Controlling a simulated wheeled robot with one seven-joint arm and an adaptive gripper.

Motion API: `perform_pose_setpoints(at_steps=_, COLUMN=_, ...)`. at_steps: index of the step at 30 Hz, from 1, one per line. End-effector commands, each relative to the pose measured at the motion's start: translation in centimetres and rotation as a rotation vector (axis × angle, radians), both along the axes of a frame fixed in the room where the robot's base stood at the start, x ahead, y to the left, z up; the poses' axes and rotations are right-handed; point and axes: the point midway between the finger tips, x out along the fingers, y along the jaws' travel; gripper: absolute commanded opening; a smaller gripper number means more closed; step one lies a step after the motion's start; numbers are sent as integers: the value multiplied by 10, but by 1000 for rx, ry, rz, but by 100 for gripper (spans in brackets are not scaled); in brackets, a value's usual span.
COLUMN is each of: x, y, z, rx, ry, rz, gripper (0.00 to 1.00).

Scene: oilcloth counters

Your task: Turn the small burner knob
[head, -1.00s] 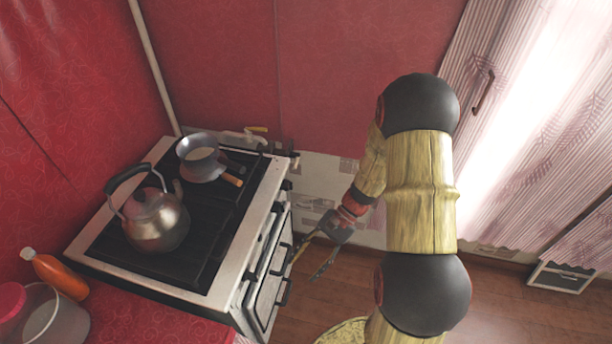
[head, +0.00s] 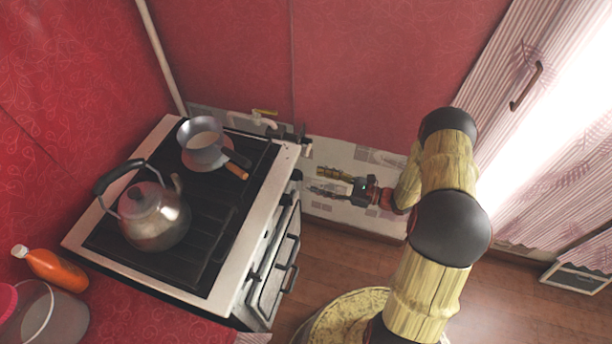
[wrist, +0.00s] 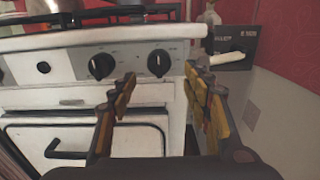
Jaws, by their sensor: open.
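My gripper (head: 317,181) is open and empty, level with the right end of the stove front in the head view. In the wrist view my gripper (wrist: 160,76) points at the white front panel (wrist: 75,42) of the stove. A black round knob with a white mark, the rightmost knob (wrist: 159,63), shows between the fingers and looks apart from them. A similar middle knob (wrist: 101,66) is left of the left finger. Farther left is a dark round control (wrist: 43,67). I cannot tell from labels which knob is for the small burner.
A steel kettle (head: 154,216) and a saucepan (head: 202,142) stand on the stove top. An oven door handle (wrist: 66,150) juts out below the knobs. The floor (head: 345,262) before the oven is clear.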

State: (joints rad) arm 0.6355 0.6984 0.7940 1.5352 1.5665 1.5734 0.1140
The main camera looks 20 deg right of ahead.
Motion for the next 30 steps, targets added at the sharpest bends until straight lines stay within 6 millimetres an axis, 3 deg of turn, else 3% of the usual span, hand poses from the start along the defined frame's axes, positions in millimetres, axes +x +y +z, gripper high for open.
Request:
perform_pose_setpoints(at_steps=6, x=20, y=30, z=-2, rx=-2, ry=1, rz=5, gripper=49)
perform_pose_setpoints(at_steps=12, x=32, y=46, z=-1, rx=-1, ry=1, rz=3, gripper=49)
perform_pose_setpoints(at_steps=23, x=35, y=50, z=0, rx=-2, ry=1, rz=2, gripper=49)
perform_pose_setpoints(at_steps=30, x=35, y=50, z=0, rx=-2, ry=1, rz=2, gripper=35)
